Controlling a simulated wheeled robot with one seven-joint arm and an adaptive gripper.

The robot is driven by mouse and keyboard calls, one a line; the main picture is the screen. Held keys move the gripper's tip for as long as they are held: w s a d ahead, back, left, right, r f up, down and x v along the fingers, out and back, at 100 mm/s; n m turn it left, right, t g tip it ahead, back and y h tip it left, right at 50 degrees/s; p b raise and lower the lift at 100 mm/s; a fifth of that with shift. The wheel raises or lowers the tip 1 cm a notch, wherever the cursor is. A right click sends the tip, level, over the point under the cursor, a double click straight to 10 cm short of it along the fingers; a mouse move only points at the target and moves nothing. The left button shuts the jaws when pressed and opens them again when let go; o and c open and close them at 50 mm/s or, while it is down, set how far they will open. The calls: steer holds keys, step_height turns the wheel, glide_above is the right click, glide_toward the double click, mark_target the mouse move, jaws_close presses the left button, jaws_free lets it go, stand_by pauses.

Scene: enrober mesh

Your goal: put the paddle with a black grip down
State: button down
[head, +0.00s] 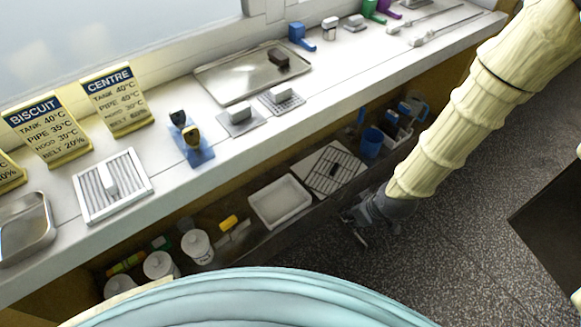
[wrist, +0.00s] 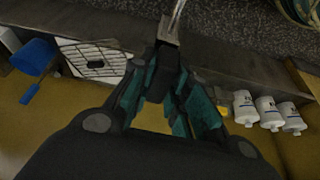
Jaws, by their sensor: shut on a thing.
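My gripper (head: 362,226) is low in front of the lower shelf, right of the white tub, in the head view. In the wrist view its teal-lined fingers (wrist: 168,62) converge and are shut on the paddle (wrist: 177,14). A shiny thin rod and a small grey block of it show beyond the fingertips. In the head view the paddle is too small to tell from the gripper.
The lower shelf holds a white tub (head: 280,202), a wire rack on a white board (head: 328,168), a blue cup (head: 371,142), a yellow-gripped tool (head: 229,223) and white canisters (head: 197,246). The counter (head: 330,107) above carries a metal tray (head: 225,84). Two long rods (head: 450,22) lie at its far end.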

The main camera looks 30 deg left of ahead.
steer(key=s+a+f+n+g+b, duration=0.2)
steer(key=s+a+f+n+b, duration=0.15)
steer(key=a, duration=0.35)
steer(key=s+a+f+n+g+b, duration=0.1)
steer(key=s+a+f+n+b, duration=0.1)
steer(key=a+n+b, duration=0.35)
steer(key=s+a+f+n+g+b, duration=0.2)
steer(key=s+a+f+n+b, duration=0.15)
steer(key=a, duration=0.35)
steer(key=w+a+f+b, duration=0.2)
steer(key=w+a+b, duration=0.1)
steer(key=w, duration=0.4)
steer(key=w+a+f+n+b, duration=0.1)
steer(key=w+a+f+b, duration=0.1)
steer(key=w+a, duration=0.4)
steer(key=shift+w+f+h+b, duration=0.2)
steer(key=shift+w+h+b, duration=0.2)
steer(key=shift+w+b, duration=0.3)
steer(key=shift+w+f+n, duration=0.1)
steer(key=shift+n, duration=0.15)
steer(key=c, duration=1.4)
jaws_free()
steer(key=shift+o, duration=0.2)
steer(key=w+d+r+p, duration=0.4)
steer(key=w+d, duration=0.5)
steer(key=d, duration=0.1)
steer(key=shift+w+r+p, duration=0.35)
